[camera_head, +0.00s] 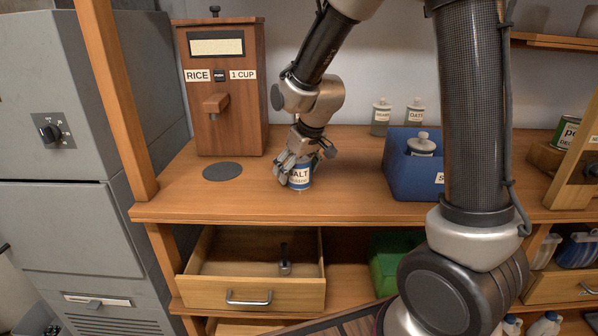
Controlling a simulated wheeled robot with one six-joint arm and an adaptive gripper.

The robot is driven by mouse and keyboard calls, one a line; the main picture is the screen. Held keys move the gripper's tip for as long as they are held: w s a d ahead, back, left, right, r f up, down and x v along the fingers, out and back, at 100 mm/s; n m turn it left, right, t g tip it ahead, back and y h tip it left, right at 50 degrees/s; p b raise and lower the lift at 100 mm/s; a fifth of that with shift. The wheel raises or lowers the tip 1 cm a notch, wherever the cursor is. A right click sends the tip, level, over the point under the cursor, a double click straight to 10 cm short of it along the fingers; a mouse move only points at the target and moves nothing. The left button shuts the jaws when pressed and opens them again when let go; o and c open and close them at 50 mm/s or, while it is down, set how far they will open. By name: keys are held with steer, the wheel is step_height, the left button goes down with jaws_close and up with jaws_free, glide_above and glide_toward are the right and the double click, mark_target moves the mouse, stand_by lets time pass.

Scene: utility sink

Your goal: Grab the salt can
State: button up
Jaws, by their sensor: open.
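The salt can (300,179) is a small can with a blue and white label reading "ALT" in the visible part. It stands upright on the wooden counter, to the right of a dark round disc. My gripper (297,168) points down over the can, with its fingers at the can's top and left side. The fingers are open. They hide part of the can's top and left side. I cannot tell whether they touch it.
A wooden rice dispenser (222,90) stands behind left, near the dark disc (222,171). A blue bin (408,172) with a jar stands right; two labelled bottles (381,115) are behind it. Below, a drawer (250,280) is open. A wooden post (117,100) rises at left.

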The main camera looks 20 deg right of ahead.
steer(key=shift+r, duration=0.1)
steer(key=c, duration=1.3)
